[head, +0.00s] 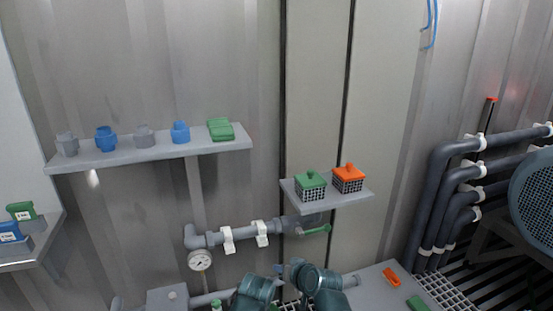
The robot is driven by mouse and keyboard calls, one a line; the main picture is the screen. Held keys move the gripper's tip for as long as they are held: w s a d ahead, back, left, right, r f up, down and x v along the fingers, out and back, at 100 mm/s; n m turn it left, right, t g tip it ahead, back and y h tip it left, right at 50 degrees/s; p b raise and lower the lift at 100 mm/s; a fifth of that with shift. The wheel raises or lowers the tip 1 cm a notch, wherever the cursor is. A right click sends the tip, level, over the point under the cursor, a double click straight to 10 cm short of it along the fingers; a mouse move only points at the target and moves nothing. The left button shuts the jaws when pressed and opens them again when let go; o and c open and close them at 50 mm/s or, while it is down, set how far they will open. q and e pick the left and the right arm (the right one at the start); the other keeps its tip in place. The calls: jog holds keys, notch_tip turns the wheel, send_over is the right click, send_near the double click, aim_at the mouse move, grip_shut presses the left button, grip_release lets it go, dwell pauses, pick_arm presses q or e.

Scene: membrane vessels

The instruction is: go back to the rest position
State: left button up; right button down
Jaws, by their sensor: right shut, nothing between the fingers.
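My right gripper (291,268) is at the bottom centre in the head view, small and partly hidden by my dark teal arm parts. It is shut, with nothing seen in it, and it appears in front of the wall below the pipe. My left arm's teal part shows just to its left at the bottom edge; its fingers cannot be made out.
A long shelf (100,160) holds grey and blue fittings and green pads (221,130). A pipe with a green-handled valve (317,229) runs below. Grey pipes (440,190) stand right.

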jog(key=s+d+f+n+g+h+p, duration=0.1)
jog(key=s+d+f+n+g+h, duration=0.25)
jog(key=s, duration=0.55)
jog(key=s+d+f+g+h+p, duration=0.1)
jog(key=s+f+g+h, duration=0.25)
jog(key=s+g, duration=0.45)
notch_tip(320, 180, up, 38)
jog(key=s+t+p, duration=0.1)
jog(key=p, duration=3.7)
jog(key=shift+a+t, duration=0.2)
jog(key=shift+t, duration=0.15)
jog(key=shift+a, duration=0.1)
